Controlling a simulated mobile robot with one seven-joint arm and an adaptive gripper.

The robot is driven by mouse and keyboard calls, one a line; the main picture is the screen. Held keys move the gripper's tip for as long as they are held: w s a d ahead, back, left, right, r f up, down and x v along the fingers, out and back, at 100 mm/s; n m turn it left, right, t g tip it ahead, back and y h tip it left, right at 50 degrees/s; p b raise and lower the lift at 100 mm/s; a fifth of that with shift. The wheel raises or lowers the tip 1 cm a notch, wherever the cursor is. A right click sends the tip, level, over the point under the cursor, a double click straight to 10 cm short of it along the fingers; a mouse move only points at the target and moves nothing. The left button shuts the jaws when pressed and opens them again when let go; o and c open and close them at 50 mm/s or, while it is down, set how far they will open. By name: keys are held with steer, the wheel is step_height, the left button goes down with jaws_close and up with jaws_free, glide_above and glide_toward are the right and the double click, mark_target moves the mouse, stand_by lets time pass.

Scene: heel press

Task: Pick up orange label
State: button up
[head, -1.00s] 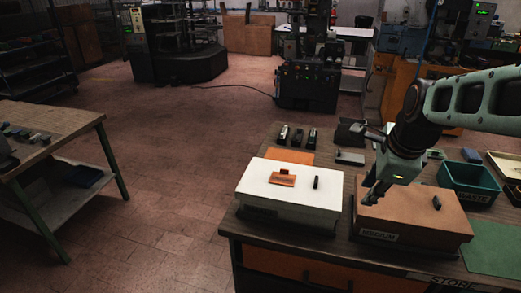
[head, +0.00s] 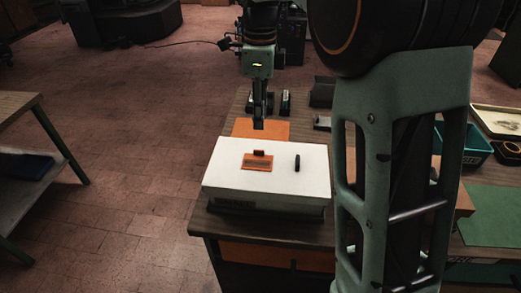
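The orange label (head: 257,163) lies on the top of a white box (head: 226,182), left of the middle of its lid. A small dark orange piece (head: 259,153) stands at the label's far edge. My gripper (head: 258,123) points down beyond the far edge of the white box, in front of an orange sheet. It appears apart from the label. Its fingers show as one narrow dark shape, so I cannot tell whether they are open or shut. Nothing is visibly held.
A black handle (head: 297,163) stands on the white box, right of the label. The orange sheet (head: 272,130) lies behind the box. My arm covers most of the brown box on the right. A teal bin (head: 474,152) and a green mat (head: 490,213) are further right.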

mark_target(258, 159)
steer(key=f, duration=0.4)
steer(key=shift+s, duration=0.3)
steer(key=shift+s+f, duration=0.1)
steer(key=shift+f, duration=3)
steer(key=shift+c, duration=0.3)
jaws_close()
